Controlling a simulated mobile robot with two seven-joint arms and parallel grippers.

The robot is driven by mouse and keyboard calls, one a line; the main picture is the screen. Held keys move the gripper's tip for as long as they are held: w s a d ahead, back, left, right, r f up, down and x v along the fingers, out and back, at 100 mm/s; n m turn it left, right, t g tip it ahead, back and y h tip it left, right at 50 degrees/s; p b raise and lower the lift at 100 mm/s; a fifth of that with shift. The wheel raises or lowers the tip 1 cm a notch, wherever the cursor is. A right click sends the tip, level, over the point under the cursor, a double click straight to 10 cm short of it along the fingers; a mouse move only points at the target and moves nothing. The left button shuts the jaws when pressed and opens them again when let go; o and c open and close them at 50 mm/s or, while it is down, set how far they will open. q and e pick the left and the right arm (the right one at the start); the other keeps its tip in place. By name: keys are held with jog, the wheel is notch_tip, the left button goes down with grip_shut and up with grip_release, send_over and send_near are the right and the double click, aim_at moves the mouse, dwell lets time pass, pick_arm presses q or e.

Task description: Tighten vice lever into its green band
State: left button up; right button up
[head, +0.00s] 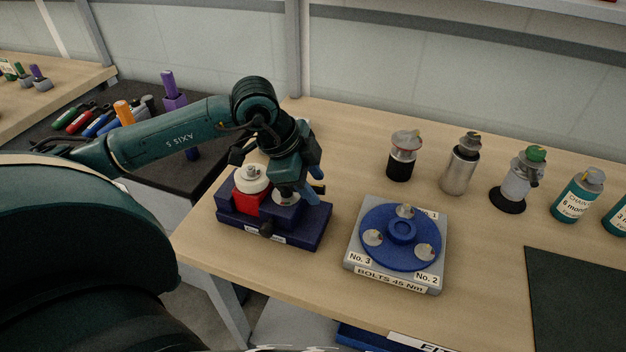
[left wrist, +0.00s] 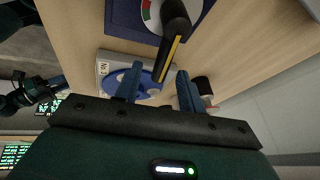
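The vice (head: 235,222) is a dark blue block with a red part (head: 246,205), standing near the table's left edge. A pale dial (head: 285,197) lies on it; the left wrist view shows red and green bands on this dial (left wrist: 149,14). My left gripper (head: 302,196) is above the vice. Its blue fingers (left wrist: 159,78) stand apart on either side of the lever's end, with gaps. My right gripper seems to show small at the left wrist view's edge.
A blue round fixture on a grey plate (head: 354,258) stands right of the vice. A row of bottles and canisters, including a steel one (head: 460,165), stands behind. A dark mat (head: 575,300) lies at right. Hand tools lie on a black surface at left.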

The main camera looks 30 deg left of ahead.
pick_arm(q)
jog(key=shift+w+f, duration=0.15)
jog(key=shift+f, duration=0.15)
jog(key=shift+c, duration=0.4)
grip_shut()
